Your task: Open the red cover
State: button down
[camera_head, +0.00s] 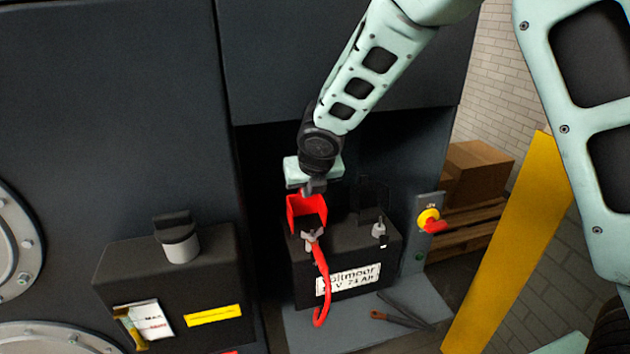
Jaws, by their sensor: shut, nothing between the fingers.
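The red cover (306,212) is on the left part of the top of a black battery (343,262). It stands upright, tipped back, and its hollow inner side faces me. In front of it a grey clamp (309,238) on the terminal is exposed, with a red cable (321,280) hanging from it. My gripper (314,187) is just above the top edge of the red cover, fingers shut and empty. Whether the fingertips touch the cover I cannot tell.
A black cover (375,196) stands raised by the right terminal (379,231). A pair of tools (402,316) lies on the tray (300,323). Dark bay walls enclose the battery. A black box (170,280) is at left.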

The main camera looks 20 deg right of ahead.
aim_at(304, 203)
jog(key=shift+w+p, duration=1)
jog(key=shift+w, duration=0.3)
jog(key=shift+w+f+p, duration=0.3)
jog(key=shift+w+p, duration=0.05)
jog(key=shift+w, duration=0.3)
jog(key=shift+f, duration=0.1)
